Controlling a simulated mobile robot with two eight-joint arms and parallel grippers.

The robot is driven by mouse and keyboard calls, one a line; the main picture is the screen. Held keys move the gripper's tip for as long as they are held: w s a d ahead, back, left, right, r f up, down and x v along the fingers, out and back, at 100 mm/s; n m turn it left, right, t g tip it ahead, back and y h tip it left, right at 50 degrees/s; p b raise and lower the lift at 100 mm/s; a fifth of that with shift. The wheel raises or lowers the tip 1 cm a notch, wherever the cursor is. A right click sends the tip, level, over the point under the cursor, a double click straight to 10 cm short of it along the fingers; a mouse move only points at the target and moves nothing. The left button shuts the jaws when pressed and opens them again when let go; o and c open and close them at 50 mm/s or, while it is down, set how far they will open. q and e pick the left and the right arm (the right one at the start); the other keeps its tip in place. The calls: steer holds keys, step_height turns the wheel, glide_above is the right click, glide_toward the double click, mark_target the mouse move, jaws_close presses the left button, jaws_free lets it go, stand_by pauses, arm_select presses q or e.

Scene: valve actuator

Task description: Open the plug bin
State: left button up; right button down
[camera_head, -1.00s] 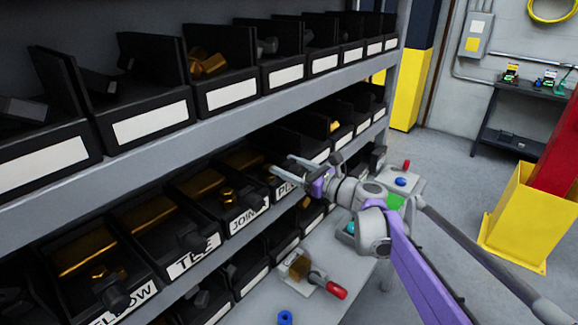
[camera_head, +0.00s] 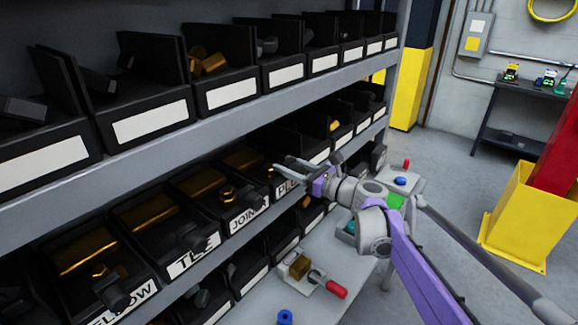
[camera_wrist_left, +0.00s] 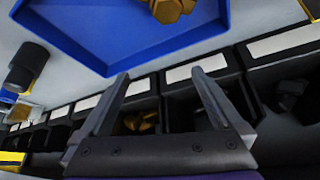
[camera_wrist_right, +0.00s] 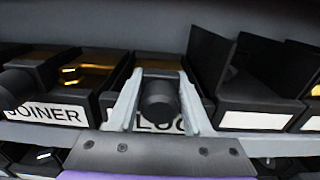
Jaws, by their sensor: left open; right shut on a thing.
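The plug bin (camera_wrist_right: 158,62) is a black bin in the middle shelf row, to the right of the joiner bin. Its label shows only in part behind my gripper, and in the head view the label (camera_head: 287,187) is also partly covered. A dark round knob (camera_wrist_right: 158,98) sticks out of its front. My right gripper (camera_wrist_right: 160,92) has one finger on each side of this knob and is shut on it. It also shows in the head view (camera_head: 290,168). My left gripper (camera_wrist_left: 160,75) is open and empty in the left wrist view, and out of the head view.
The joiner bin (camera_head: 226,205), tee bin (camera_head: 160,236) and elbow bin (camera_head: 90,270) stand to the left in the same row. Open bins (camera_head: 150,122) fill the shelf above. A blue tray (camera_wrist_left: 100,45) with a brass part (camera_wrist_left: 170,8) is near my left gripper.

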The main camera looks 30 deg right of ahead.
steer(key=shift+s, duration=0.1)
stand_by(0.7)
arm_select(q)
steer(key=shift+f, duration=0.15)
arm_select(e)
steer(key=v, duration=1.3)
steer(key=shift+c, duration=2.2)
jaws_free()
arm_select(q)
steer(key=shift+s+f+b, duration=0.2)
steer(key=shift+f+b, duration=0.2)
steer(key=shift+f, duration=0.1)
steer(key=shift+s+f+b, duration=0.2)
steer(key=shift+f+b, duration=0.15)
steer(key=shift+f, duration=0.1)
arm_select(e)
steer(key=v, duration=1)
steer(key=shift+s+d, duration=0.25)
steer(key=shift+s, duration=0.05)
